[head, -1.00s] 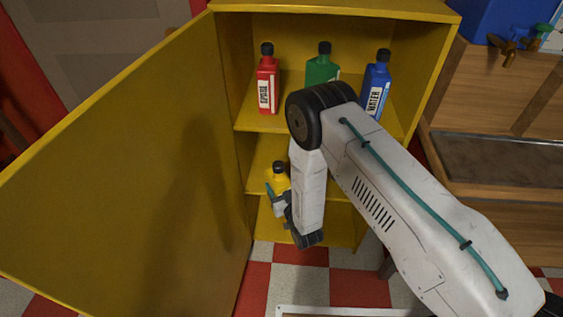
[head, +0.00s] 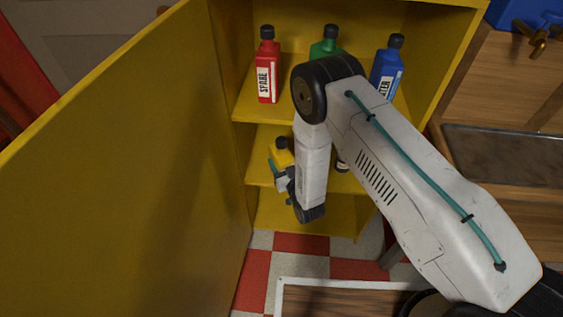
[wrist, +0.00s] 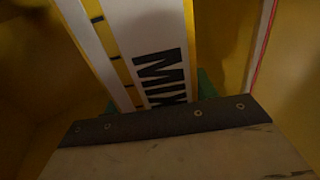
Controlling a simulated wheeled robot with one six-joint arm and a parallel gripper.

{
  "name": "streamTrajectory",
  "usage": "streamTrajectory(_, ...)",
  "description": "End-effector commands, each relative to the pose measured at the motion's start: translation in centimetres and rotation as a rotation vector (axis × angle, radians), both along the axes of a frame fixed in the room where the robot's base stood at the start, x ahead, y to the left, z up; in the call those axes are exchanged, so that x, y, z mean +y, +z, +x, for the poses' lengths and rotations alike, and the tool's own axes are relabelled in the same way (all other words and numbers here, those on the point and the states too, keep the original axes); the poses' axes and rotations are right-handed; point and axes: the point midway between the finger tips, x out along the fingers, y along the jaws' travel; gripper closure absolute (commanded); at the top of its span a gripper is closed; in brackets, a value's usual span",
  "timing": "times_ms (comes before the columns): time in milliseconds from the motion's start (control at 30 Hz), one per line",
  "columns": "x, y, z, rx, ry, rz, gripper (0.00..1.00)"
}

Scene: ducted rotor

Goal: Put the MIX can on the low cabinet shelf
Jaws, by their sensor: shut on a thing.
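The MIX can (head: 283,156) is yellow with a black cap. My gripper (head: 279,178) is shut on it, partly hidden behind my arm in the head view. In the wrist view the can's white label (wrist: 160,62) reads MIX, close in front of the gripper. The yellow cabinet (head: 448,60) stands open. Its lowest shelf (head: 335,222) shows bare below the gripper. The can appears in front of the middle shelf (head: 258,165); I cannot tell whether it touches any shelf.
The upper shelf holds a red SPARE bottle (head: 267,70), a green bottle (head: 326,44) and a blue bottle (head: 387,68). A small, mostly hidden object (head: 342,164) shows behind my arm on the middle shelf. The open cabinet door (head: 140,170) fills the left side.

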Motion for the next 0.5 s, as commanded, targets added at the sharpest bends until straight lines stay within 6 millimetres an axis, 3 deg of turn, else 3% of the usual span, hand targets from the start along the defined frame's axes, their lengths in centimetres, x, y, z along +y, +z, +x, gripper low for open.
streamTrajectory(500,-0.2,-0.7,5.2,-0.002,-0.002,0.001,0.70)
